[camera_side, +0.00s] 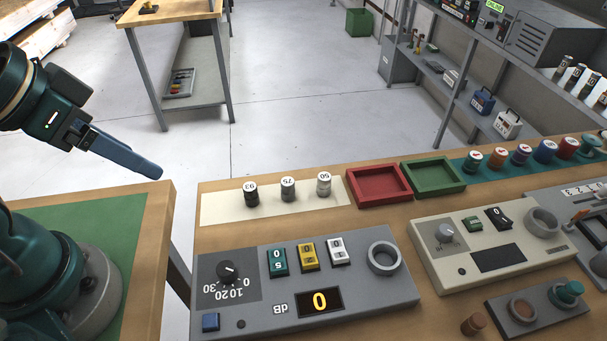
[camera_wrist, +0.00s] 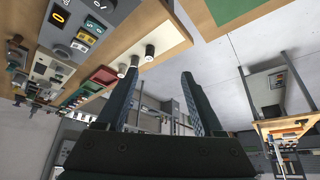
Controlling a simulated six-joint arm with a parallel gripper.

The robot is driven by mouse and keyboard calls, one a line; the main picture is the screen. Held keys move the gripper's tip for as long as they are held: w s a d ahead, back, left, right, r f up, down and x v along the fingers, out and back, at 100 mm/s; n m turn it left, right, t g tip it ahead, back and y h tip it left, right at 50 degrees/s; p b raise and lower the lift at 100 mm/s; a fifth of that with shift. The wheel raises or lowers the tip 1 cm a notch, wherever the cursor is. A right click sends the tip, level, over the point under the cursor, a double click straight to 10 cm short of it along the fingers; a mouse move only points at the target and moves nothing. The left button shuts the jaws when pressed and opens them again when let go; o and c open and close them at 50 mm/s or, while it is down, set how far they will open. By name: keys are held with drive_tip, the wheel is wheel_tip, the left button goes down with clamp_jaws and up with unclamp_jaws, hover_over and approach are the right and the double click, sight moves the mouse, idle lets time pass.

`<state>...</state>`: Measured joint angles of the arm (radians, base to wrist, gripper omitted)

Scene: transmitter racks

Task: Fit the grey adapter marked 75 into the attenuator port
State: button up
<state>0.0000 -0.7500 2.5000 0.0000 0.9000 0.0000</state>
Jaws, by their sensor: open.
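The grey adapter (camera_side: 288,189) marked 75 stands upright on a cream strip, between a black adapter (camera_side: 251,193) and a white adapter (camera_side: 324,184) marked 50. The attenuator (camera_side: 225,318) is the grey box with a dB display in front of the strip. Its port (camera_side: 384,257) is a raised grey ring at its right end and looks empty. My gripper (camera_side: 158,170) is up at the left in the side view, well away from the adapters. In the wrist view its fingers (camera_wrist: 160,72) are apart with nothing between them; the grey adapter (camera_wrist: 134,60) shows beside the left fingertip.
A red tray (camera_side: 351,190) and a green tray (camera_side: 460,184) stand right of the strip. Several coloured adapters (camera_side: 522,154) stand on a teal strip farther right. A beige instrument (camera_side: 435,270) sits right of the attenuator. A gap separates my green-topped table (camera_side: 130,215) from the bench.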

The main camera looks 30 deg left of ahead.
drive_tip(key=w+a+r+n+t+y, duration=0.1)
drive_tip(key=w+r+n, duration=0.35)
drive_tip(key=w, duration=0.25)
drive_tip(key=n+g+y, duration=0.1)
drive_tip(key=n+g, duration=0.1)
drive_tip(key=n, duration=0.1)
hover_over(287, 183)
drive_tip(key=shift+m, duration=0.25)
drive_tip(key=f, duration=1.3)
drive_tip(key=shift+s+a+f, duration=0.1)
drive_tip(key=shift+s+a, duration=0.1)
drive_tip(key=shift+m+g, duration=0.3)
drive_tip(key=shift+m, duration=0.2)
drive_tip(key=f, duration=0.1)
drive_tip(key=s+d+f, duration=0.1)
drive_tip(key=f, duration=0.2)
drive_tip(key=shift+s+d+f, duration=0.1)
drive_tip(key=shift+s+d, duration=0.05)
drive_tip(key=shift+d, duration=0.05)
drive_tip(key=shift+f, duration=0.3)
drive_tip(key=shift+x, duration=2.25)
